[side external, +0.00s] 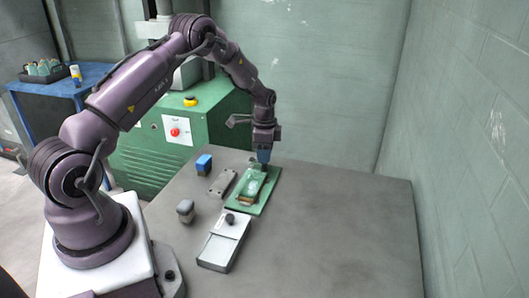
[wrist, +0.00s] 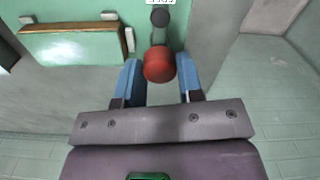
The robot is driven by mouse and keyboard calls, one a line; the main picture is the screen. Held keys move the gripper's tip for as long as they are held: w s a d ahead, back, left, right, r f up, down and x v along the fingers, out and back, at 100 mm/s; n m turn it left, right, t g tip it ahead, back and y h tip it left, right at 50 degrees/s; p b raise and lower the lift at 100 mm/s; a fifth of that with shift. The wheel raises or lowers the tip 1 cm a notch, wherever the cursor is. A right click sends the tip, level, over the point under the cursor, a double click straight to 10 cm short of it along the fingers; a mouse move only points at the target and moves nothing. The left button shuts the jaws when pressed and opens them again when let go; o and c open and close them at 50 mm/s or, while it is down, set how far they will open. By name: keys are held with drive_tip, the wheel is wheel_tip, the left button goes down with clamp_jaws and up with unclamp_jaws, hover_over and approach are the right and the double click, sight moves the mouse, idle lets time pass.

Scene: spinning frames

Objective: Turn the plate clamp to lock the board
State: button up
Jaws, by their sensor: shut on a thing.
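My gripper (side external: 264,156) points down at the far end of the green base plate (side external: 269,190) in the side external view. In the wrist view, my blue-fingered gripper (wrist: 159,77) is shut on a red round knob (wrist: 158,63), which I take to be the clamp's handle end. A dark round part (wrist: 160,17) lies just beyond the knob. The board (side external: 251,186), green with brownish ends, lies on the base plate; it also shows at upper left in the wrist view (wrist: 72,46). The clamp is hidden behind my fingers in the side view.
Left of the plate lie a grey flat piece (side external: 222,183), a blue-topped block (side external: 204,163) and a small grey object (side external: 185,211). A pale box with a dark knob (side external: 223,242) sits in front. The table's right side (side external: 345,220) is clear; a green machine (side external: 190,135) stands behind.

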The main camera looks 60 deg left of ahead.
drive_tip(key=n, duration=0.8)
drive_tip(key=shift+n, duration=0.4)
drive_tip(key=n, duration=0.4)
drive_tip(key=shift+n, duration=2.5)
drive_tip(key=o, duration=0.9)
